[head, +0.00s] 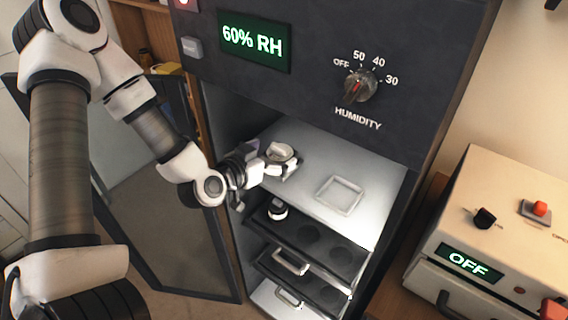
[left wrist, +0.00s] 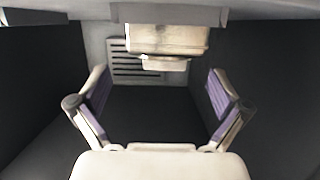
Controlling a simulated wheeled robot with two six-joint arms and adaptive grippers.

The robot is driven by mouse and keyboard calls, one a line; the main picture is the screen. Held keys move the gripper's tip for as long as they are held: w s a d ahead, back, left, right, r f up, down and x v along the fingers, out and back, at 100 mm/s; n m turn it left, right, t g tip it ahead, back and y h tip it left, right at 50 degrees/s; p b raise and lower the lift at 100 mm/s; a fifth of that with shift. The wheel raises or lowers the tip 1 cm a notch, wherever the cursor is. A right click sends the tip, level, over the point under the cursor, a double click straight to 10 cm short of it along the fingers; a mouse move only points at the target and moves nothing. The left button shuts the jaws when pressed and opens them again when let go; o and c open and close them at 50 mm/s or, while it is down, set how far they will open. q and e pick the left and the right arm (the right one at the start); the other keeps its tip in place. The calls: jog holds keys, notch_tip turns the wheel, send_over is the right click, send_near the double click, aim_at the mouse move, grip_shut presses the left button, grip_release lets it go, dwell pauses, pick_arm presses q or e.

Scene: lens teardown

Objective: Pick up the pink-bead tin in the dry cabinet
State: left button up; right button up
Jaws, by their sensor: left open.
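In the left wrist view a cream, box-like body with a small lip (left wrist: 166,40) shows at the top centre, apparently the same tin. My left gripper (head: 268,164) reaches in from the left, close to the tin. In the left wrist view its two purple-padded fingers (left wrist: 160,95) are wide apart with nothing between them. Contact is not clear. My right gripper is not in view.
An empty square holder (head: 340,195) lies on the shelf to the right. Below are dark drawers (head: 312,240) with round recesses; one holds a small black-and-white part (head: 277,209). The open cabinet door (head: 165,215) stands left. A cream device (head: 490,225) reading OFF is at right.

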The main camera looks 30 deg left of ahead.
aim_at(287, 146)
pick_arm(q)
jog(key=shift+w+d+f+b, duration=0.1)
jog(key=shift+w+f+b, duration=0.1)
jog(key=shift+f+b, duration=0.35)
jog(key=shift+w+r+b, duration=0.15)
jog(key=shift+w+b, duration=0.05)
jog(key=shift+b, duration=0.1)
jog(key=shift+w, duration=0.3)
jog(key=x, duration=0.2)
jog(key=p+x, duration=0.1)
jog(key=x, duration=0.1)
jog(key=shift+a, duration=0.35)
jog(key=shift+w+d+f, duration=0.15)
jog(key=shift+w+f, duration=0.1)
jog(key=shift+w, duration=0.15)
jog(key=shift+s, duration=0.1)
jog(key=c, duration=1.2)
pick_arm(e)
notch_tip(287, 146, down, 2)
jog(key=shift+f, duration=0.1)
